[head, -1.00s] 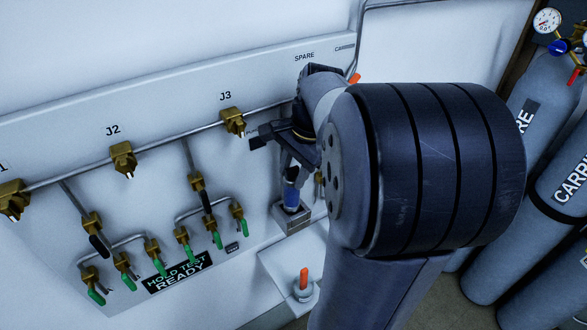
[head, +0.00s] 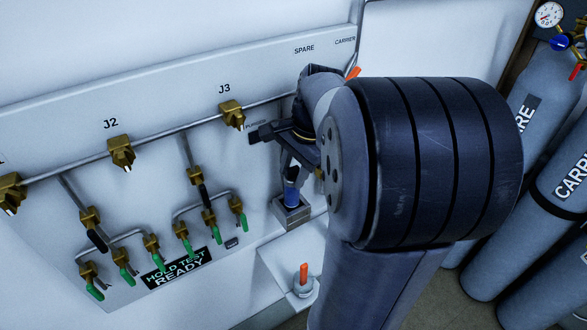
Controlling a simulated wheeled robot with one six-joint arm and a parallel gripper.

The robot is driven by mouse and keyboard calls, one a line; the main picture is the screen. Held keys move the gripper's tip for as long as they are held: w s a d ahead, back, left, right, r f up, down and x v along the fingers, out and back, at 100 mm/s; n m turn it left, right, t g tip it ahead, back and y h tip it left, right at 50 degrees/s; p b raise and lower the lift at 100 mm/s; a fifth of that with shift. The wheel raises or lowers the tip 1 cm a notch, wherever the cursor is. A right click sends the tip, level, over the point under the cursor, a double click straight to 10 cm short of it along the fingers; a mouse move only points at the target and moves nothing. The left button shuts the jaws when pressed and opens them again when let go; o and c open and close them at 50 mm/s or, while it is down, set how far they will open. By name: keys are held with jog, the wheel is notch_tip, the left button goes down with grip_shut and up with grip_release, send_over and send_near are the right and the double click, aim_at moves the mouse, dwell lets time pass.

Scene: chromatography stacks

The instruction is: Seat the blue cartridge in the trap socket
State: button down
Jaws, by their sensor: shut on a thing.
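The blue cartridge (head: 291,193) is upright at the wall panel, with its lower end at the grey, box-shaped trap socket (head: 292,214). Its lower end meets the socket's top opening in the picture, but I cannot tell how deep it sits. My gripper (head: 292,170) points down and is shut on the blue cartridge's upper part. My own arm covers the area just right of the socket.
A white shelf below the socket holds an upright orange-topped piece (head: 303,274). Grey gas cylinders (head: 495,190) stand at the right.

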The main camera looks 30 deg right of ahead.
jog(key=shift+c, duration=2.3)
grip_release()
jog(key=shift+r, duration=0.1)
jog(key=p+v, duration=0.4)
jog(key=shift+w+a+r+p, duration=0.3)
jog(key=shift+a+r, duration=0.05)
jog(key=shift+r, duration=0.05)
jog(key=shift+p+v, duration=0.45)
jog(key=shift+v, duration=0.6)
jog(key=shift+w+a, duration=0.15)
jog(key=shift+a, duration=0.05)
